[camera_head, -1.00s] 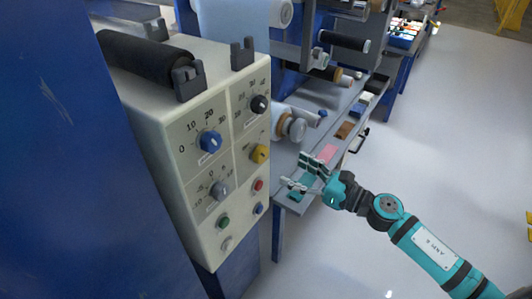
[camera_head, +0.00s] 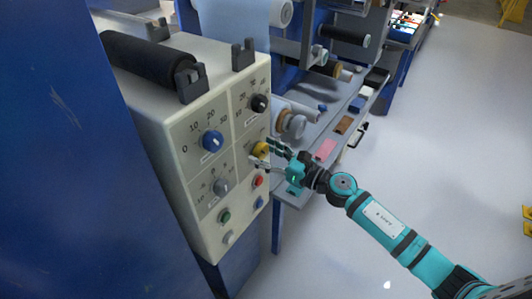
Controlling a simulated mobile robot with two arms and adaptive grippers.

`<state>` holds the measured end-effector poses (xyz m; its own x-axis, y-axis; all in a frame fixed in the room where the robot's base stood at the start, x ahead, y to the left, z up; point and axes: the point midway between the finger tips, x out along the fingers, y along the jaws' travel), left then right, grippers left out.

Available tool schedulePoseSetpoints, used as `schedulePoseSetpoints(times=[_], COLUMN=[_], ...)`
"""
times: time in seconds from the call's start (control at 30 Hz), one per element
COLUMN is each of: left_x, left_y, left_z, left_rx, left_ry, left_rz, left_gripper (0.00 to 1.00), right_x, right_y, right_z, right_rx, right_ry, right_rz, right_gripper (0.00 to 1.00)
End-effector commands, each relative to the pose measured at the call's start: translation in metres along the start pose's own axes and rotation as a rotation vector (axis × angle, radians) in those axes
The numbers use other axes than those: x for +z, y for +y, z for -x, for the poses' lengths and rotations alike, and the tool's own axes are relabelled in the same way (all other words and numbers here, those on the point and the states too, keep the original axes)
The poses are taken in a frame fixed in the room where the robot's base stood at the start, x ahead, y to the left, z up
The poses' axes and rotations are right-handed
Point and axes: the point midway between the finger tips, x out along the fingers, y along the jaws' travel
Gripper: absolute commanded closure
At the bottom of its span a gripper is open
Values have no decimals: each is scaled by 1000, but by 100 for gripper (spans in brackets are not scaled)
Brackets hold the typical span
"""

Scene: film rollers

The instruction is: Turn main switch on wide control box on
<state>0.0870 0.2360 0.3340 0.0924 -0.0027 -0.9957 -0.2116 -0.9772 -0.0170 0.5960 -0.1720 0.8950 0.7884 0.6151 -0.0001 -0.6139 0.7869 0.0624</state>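The wide control box (camera_head: 185,140) is a cream box on the left with two columns of knobs and buttons on its front. A yellow knob (camera_head: 261,149) sits on the right column, near the box's right edge. I cannot read which control is labelled the main switch. My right gripper (camera_head: 264,157) comes in from the right with its fingers apart, one above the other, at the yellow knob. The fingers partly cover the knob's right side; I cannot tell if they touch it. My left gripper is not in view.
Other controls surround it: a blue knob (camera_head: 212,142), a black knob (camera_head: 259,104), a grey knob (camera_head: 222,186), a red button (camera_head: 257,181) and a green button (camera_head: 225,216). A shelf with rollers and coloured blocks lies behind my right arm. Open floor is at right.

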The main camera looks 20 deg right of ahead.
Motion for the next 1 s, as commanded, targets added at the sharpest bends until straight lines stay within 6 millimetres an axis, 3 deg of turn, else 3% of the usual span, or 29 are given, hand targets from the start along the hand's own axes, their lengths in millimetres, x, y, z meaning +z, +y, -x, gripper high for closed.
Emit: schedulePoseSetpoints(times=[0.07, 0.33, 0.67, 1.0], left_x=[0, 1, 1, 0], left_y=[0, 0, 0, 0], left_z=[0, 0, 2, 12], left_rx=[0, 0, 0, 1], left_ry=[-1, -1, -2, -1], left_rz=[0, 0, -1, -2], left_gripper=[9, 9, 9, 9], right_x=[0, 0, 1, 2], right_y=[0, 0, 0, 0], right_z=[0, 0, 0, 0], right_rx=[0, 0, -1, -1], right_ry=[0, 0, 0, 0], right_rz=[0, 0, -46, -282], right_gripper=[49, 84, 84, 84])
